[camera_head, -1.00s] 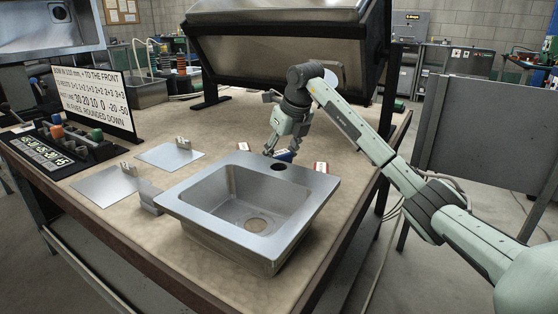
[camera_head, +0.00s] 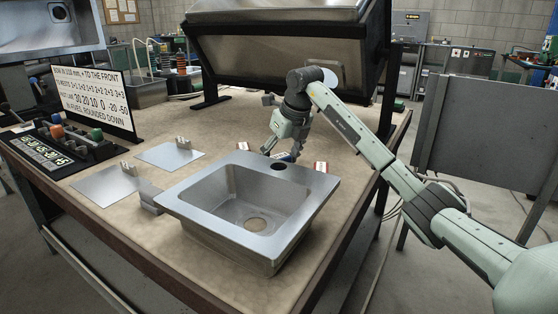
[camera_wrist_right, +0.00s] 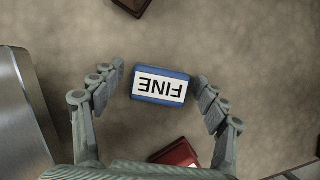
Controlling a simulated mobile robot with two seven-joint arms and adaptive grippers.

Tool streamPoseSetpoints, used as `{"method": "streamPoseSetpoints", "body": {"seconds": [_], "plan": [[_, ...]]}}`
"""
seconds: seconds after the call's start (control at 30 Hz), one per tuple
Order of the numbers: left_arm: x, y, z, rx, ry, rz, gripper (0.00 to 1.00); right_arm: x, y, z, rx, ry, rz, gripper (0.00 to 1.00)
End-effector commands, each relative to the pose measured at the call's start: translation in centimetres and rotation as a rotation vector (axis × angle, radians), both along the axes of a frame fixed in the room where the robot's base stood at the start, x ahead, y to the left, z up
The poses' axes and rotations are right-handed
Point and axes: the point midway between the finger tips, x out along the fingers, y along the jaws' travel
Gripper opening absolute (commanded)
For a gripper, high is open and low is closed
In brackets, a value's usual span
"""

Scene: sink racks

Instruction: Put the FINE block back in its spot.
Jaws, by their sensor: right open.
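The FINE block (camera_wrist_right: 160,86) is blue with a white label and lies on the table, its lettering upside down in the right wrist view. My right gripper (camera_wrist_right: 162,92) is open above it, one finger on each side, with a gap between each finger and the block. In the head view my right gripper (camera_head: 283,150) points down just behind the steel sink (camera_head: 178,200), and a bit of the blue block (camera_head: 285,156) shows beneath it. I cannot tell which place is the block's spot. My left gripper is not in view.
A red block (camera_wrist_right: 178,153) lies close by, and a dark red-brown one (camera_wrist_right: 131,5) is at the wrist view's top edge. The sink's edge (camera_wrist_right: 22,110) is at left.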

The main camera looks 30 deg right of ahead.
Motion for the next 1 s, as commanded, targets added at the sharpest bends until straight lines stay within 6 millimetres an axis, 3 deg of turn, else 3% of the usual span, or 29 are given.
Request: {"method": "streamPoseSetpoints", "body": {"seconds": [0.53,0.73,1.0], "plan": [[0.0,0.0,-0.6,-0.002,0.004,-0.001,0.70,-3.7,-0.6,9.4,-0.002,-0.004,0.000,0.73],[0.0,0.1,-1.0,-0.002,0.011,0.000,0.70,-4.4,-0.7,11.0,0.000,-0.002,-0.001,0.73],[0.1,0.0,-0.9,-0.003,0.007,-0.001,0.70,-4.5,-0.7,11.2,0.000,0.000,-0.001,0.73]]}}
